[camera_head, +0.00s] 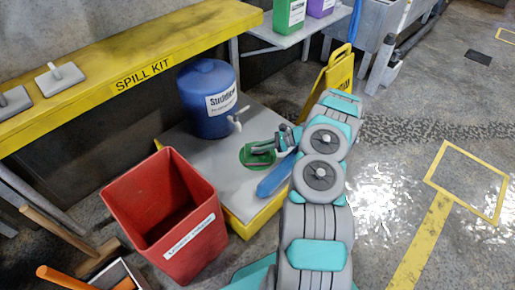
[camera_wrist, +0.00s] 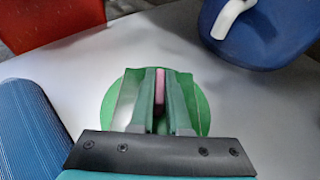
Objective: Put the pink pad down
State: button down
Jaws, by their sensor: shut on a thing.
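The pink pad (camera_wrist: 159,88) shows edge-on in the wrist view as a thin pink strip between my gripper's fingers. My gripper (camera_head: 258,152) is shut on it, over a round green mark (camera_head: 250,163) on the grey top of a low platform. In the wrist view my gripper (camera_wrist: 159,100) covers the middle of the green disc (camera_wrist: 197,105). I cannot tell whether the pad touches the surface. Most of the pad is hidden by the fingers.
A blue drum with a tap (camera_head: 208,105) stands on the grey platform (camera_head: 190,143) behind my gripper. A blue cylinder (camera_head: 277,176) lies at the platform's right. A red bin (camera_head: 185,250) stands at the left front. A yellow floor sign (camera_head: 335,75) stands behind.

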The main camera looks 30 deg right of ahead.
jog(key=shift+f, duration=0.2)
jog(key=c, duration=0.9)
grip_release()
jog(key=shift+r, duration=0.1)
